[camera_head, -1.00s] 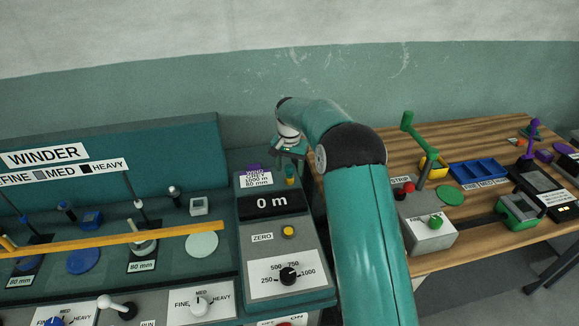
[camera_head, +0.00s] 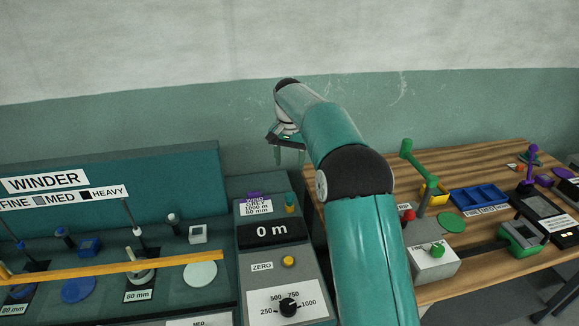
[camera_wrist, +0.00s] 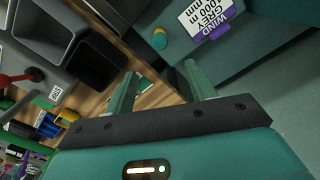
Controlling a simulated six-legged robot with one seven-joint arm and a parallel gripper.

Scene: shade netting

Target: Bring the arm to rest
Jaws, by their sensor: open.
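My gripper (camera_head: 289,146) is at the end of my teal arm, raised in the air above the gap between the winder and the wooden table. In the wrist view my gripper (camera_wrist: 160,88) shows two green fingers spread apart with nothing between them. Behind the fingers lie a strip of wooden table and the winder's teal housing. My arm reaches up from the bottom of the head view and bends at a dark joint.
The winder (camera_head: 110,185) fills the left, with its "0 m" display (camera_head: 272,231) and yellow button (camera_head: 288,261). The wooden table (camera_head: 450,165) at right holds a blue tray (camera_head: 479,199), a green lever (camera_head: 413,165) and a grey box (camera_head: 432,264). The space above both is clear.

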